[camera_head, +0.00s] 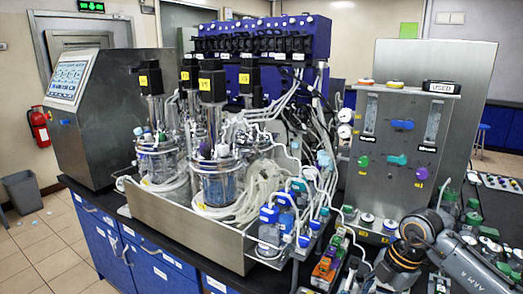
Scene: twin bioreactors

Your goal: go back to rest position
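My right arm comes in from the lower right corner, as grey links with black and orange joint rings. It bends down at its wrist, low in the right part of the view, in front of the grey control panel (455,190). The end of this arm is small and crowded by the bench clutter there, so its fingers cannot be made out, nor whether they hold anything. My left arm and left gripper are not in view.
Twin glass bioreactors (216,186) stand in a steel tray (185,222) on the dark bench, with many tubes. Small bottles (270,230) and an orange-green item (325,266) are near my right arm. A grey bin (22,192) stands on the floor at left.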

